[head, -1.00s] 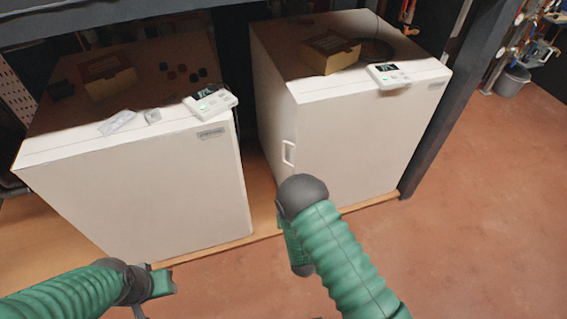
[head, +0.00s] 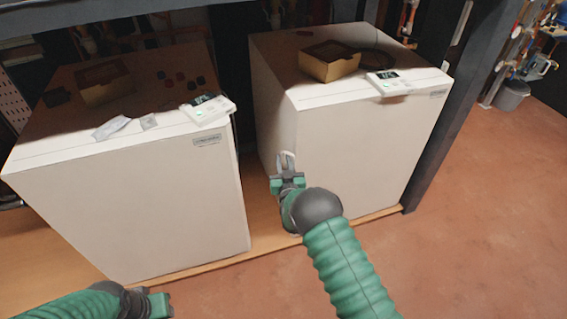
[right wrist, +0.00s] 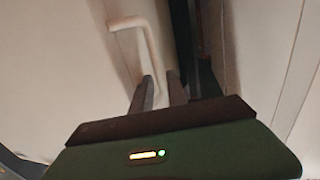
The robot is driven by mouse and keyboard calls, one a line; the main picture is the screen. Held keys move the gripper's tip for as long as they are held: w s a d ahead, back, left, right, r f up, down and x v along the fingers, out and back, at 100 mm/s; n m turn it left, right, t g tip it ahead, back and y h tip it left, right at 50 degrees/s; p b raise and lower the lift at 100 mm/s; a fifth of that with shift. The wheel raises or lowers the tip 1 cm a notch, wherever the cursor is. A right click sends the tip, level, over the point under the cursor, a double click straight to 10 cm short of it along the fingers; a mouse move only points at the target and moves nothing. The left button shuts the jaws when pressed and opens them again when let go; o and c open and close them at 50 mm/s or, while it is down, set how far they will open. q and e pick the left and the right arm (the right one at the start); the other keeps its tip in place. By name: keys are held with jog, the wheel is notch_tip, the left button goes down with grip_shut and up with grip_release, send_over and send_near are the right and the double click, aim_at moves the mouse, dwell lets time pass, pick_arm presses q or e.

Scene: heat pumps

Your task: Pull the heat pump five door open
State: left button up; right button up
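A white heat pump (head: 365,150) stands on the right, its door shut, with a white bar handle (head: 287,158) near the left edge of its front. I cannot read its label. My right gripper (head: 286,170) is at this handle. In the right wrist view, its two dark fingers (right wrist: 158,92) are apart, with the lower end of the handle (right wrist: 146,45) between them; I cannot make out contact. My left gripper (head: 164,304) is low at the bottom left, away from the pumps; its fingers are too unclear to judge.
A second white heat pump (head: 140,205) stands to the left, its front shut. Boxes (head: 330,62) and control panels (head: 390,82) lie on top. A dark post (head: 435,140) stands at the right. The brown floor (head: 480,230) in front is clear.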

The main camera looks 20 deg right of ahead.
jog(key=shift+c, duration=0.3)
grip_shut()
dwell(1.0)
